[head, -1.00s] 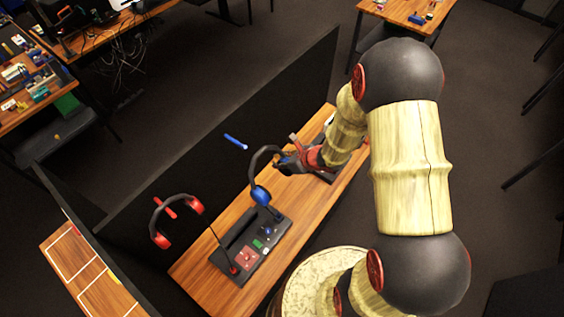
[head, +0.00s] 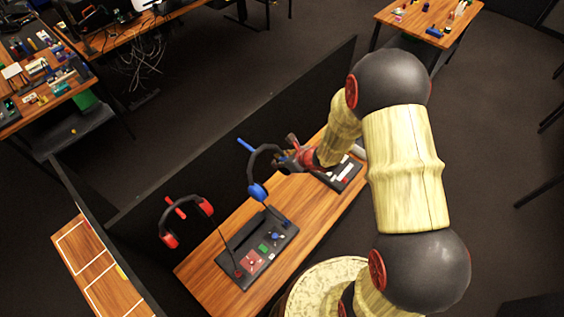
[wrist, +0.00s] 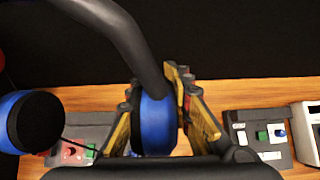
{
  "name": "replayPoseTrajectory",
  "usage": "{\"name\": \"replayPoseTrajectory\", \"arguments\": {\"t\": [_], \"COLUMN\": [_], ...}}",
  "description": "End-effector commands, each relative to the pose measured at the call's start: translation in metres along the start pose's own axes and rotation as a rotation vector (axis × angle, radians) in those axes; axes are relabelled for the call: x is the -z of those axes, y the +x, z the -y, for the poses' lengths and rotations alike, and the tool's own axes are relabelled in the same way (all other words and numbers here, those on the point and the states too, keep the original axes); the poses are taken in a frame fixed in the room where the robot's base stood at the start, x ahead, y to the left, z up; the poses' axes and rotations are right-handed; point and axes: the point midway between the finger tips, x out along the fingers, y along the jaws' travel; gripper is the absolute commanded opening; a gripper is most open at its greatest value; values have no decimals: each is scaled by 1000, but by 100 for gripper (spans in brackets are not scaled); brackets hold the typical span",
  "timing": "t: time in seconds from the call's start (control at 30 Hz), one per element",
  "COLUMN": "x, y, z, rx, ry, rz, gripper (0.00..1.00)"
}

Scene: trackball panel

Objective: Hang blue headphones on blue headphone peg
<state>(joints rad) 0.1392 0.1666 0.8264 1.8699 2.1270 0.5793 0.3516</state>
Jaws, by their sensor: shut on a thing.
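The blue headphones (head: 257,190) have a dark band and blue ear cups. My gripper (head: 291,160) is shut on one ear cup and holds them in the air above the table, close to the dark panel. In the wrist view the held blue ear cup (wrist: 155,124) sits between my fingers, and the other cup (wrist: 30,122) hangs at the left. The blue headphone peg (head: 245,145) sticks out of the panel, just up and left of the headphone band in the head view. I cannot tell whether the band touches the peg. The peg does not show in the wrist view.
Red headphones (head: 186,219) hang on a red peg (head: 176,206) to the left. A black control box (head: 243,263) with coloured buttons stands on the wooden table (head: 205,262) below. Another device (head: 343,172) stands behind my gripper. The dark panel (head: 300,98) borders the table.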

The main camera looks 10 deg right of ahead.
Motion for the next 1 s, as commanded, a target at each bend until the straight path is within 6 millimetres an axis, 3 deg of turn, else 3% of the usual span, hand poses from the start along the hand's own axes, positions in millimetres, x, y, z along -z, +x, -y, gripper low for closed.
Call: {"name": "replayPoseTrajectory", "arguments": {"t": [0.77, 1.0], "x": [-31, -32], "y": [30, 43], "z": [0, 0], "rx": [0, 0], "ry": [-1, -1], "rz": [1, 0], "gripper": [0, 0]}}
